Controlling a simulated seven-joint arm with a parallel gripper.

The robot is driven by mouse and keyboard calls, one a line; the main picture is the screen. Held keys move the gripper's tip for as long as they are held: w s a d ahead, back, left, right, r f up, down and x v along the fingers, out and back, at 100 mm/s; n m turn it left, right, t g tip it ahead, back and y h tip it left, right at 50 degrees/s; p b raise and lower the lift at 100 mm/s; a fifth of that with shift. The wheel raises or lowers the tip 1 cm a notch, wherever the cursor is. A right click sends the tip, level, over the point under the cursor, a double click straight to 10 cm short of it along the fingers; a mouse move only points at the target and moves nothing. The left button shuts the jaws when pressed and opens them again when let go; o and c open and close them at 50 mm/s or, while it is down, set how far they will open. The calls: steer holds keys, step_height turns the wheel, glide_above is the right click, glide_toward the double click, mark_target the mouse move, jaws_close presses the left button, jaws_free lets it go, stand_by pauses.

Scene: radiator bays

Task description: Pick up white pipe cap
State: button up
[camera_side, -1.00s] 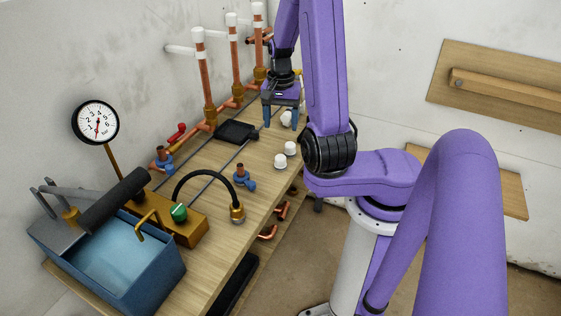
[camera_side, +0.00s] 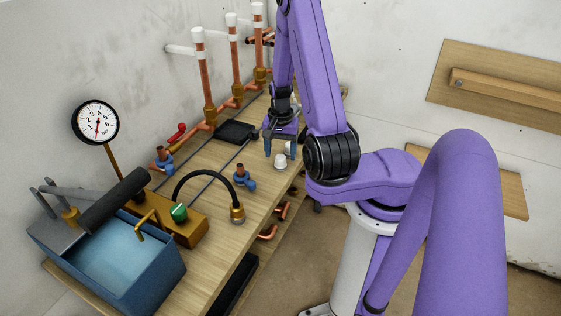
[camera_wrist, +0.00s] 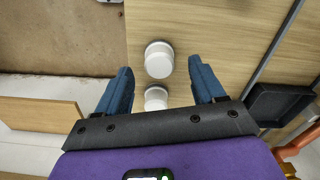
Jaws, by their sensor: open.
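A white pipe cap (camera_side: 281,160) stands on the wooden bench near its front edge. It also shows in the wrist view (camera_wrist: 159,60), just ahead of my fingertips. A second white cap (camera_wrist: 155,97) lies between my blue fingers in the wrist view, partly hidden by the gripper body; in the side view it (camera_side: 290,148) is mostly hidden behind a finger. My gripper (camera_side: 280,148) points down with its fingers apart over the caps. In the wrist view my gripper (camera_wrist: 161,80) is open, and neither finger visibly touches a cap.
A black tray (camera_side: 236,132) lies left of my gripper. Blue-and-copper valves (camera_side: 244,178), a black hose (camera_side: 203,175) and a blue water tank (camera_side: 125,262) stand nearer the camera. Upright copper pipes with white tops (camera_side: 204,80) line the wall.

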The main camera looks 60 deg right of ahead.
mark_target(281, 156)
steer(key=shift+f, duration=1.5)
steer(key=c, duration=0.9)
steer(key=shift+r, duration=0.15)
steer(key=shift+d+r, duration=0.1)
steer(key=shift+r, duration=0.55)
steer(key=s+a+r, duration=0.3)
steer(key=s+r, duration=0.3)
steer(key=r, duration=0.2)
steer(key=s+a+r, duration=0.3)
steer(key=s+r, duration=0.3)
steer(key=r, duration=0.2)
steer(key=shift+s+a+r, duration=0.2)
steer(key=shift+s, duration=0.05)
steer(key=shift+w, duration=0.1)
